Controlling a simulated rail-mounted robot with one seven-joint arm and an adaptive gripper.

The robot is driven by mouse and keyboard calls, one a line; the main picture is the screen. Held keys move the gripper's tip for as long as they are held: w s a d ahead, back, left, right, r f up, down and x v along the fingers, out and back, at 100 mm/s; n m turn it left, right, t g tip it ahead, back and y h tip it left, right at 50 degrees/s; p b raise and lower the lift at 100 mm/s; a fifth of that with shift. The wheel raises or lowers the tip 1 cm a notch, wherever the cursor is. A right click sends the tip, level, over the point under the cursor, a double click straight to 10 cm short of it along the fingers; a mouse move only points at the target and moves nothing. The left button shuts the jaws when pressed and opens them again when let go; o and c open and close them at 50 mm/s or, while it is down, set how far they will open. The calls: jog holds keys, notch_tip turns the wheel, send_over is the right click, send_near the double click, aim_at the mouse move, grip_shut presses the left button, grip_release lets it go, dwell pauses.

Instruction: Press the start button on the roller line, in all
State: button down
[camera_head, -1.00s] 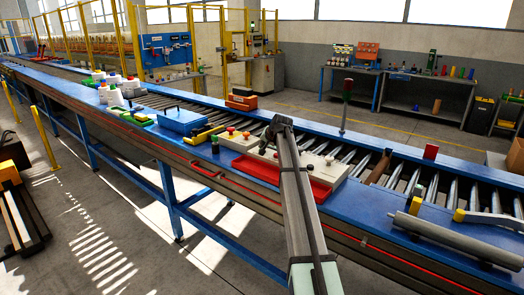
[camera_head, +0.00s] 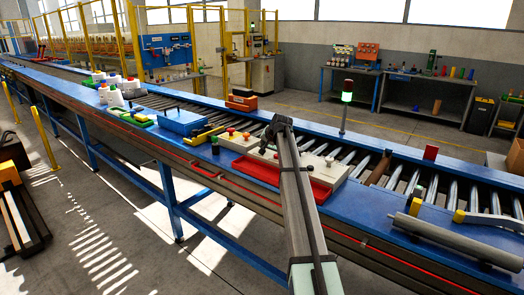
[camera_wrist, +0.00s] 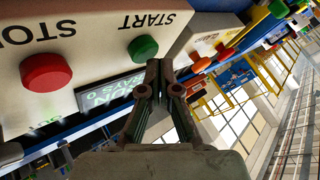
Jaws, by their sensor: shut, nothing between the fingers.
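The green start button (camera_wrist: 143,48) sits on a pale control box (camera_wrist: 100,14) beside the word START, in the wrist view. A red stop button (camera_wrist: 46,72) is to its left, beside lettering partly cut off. My gripper (camera_wrist: 162,68) is shut and empty, its fingertips just right of and below the green button in the picture. I cannot tell whether they touch it. A small lit display (camera_wrist: 115,92) shows below the buttons; its text is hard to read. In the head view my gripper (camera_head: 270,138) is over the pale boxes on the roller line and hides the start button.
A signal lamp (camera_head: 347,91) with a red top and a lit green part stands behind the rollers. A red tray (camera_head: 256,171) lies in front of the boxes. A blue case (camera_head: 183,122) is to the left, a grey roller (camera_head: 455,240) to the right.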

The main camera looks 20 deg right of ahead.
jog(key=shift+r, duration=0.4)
jog(key=shift+r+p, duration=0.95)
jog(key=shift+r, duration=1.55)
